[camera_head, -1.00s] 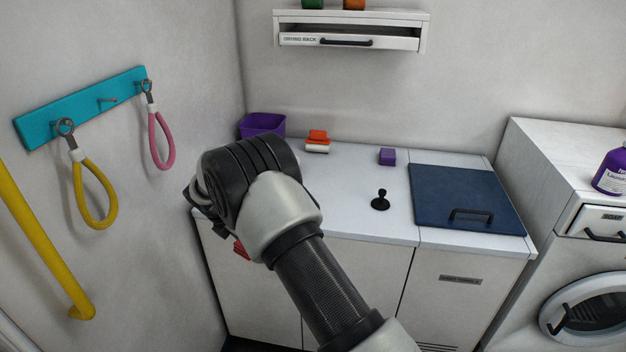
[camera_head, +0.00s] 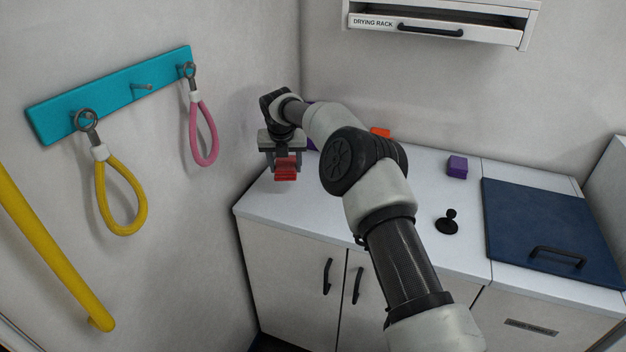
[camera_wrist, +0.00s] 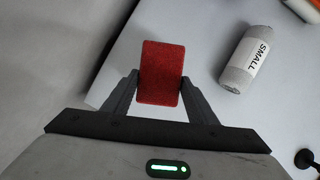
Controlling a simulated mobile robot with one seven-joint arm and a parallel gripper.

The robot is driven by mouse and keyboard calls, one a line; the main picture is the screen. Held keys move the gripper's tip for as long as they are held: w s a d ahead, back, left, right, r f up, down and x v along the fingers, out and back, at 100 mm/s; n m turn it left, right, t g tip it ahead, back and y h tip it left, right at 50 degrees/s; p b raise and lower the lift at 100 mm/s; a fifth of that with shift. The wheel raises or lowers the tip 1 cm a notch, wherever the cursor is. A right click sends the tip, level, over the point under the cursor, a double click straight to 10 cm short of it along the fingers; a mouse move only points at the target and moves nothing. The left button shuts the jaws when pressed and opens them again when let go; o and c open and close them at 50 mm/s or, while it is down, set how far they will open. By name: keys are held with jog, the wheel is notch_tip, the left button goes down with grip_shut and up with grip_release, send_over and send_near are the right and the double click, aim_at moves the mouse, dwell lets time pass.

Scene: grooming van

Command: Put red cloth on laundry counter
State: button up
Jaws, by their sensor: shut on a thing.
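The red cloth (camera_wrist: 161,72) is a small folded block between the two fingers of my gripper (camera_wrist: 160,92) in the wrist view. My gripper is shut on it. In the head view my gripper (camera_head: 284,160) points down over the left end of the white counter (camera_head: 262,206), with the red cloth (camera_head: 286,172) at its fingertips. The counter shows below the cloth in the wrist view; whether the cloth touches it I cannot tell.
A grey roll labelled SMALL (camera_wrist: 245,60) lies right of the cloth. A purple block (camera_head: 457,166), a black knobbed object (camera_head: 448,222) and a dark blue lid (camera_head: 550,225) are further right. Yellow (camera_head: 118,200) and pink (camera_head: 204,135) loops hang on the left wall. The counter's front middle is clear.

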notch_tip(320, 180, down, 7)
jog(key=shift+f, duration=0.1)
dwell(0.3)
jog(key=shift+f, duration=0.15)
jog(key=o, duration=1)
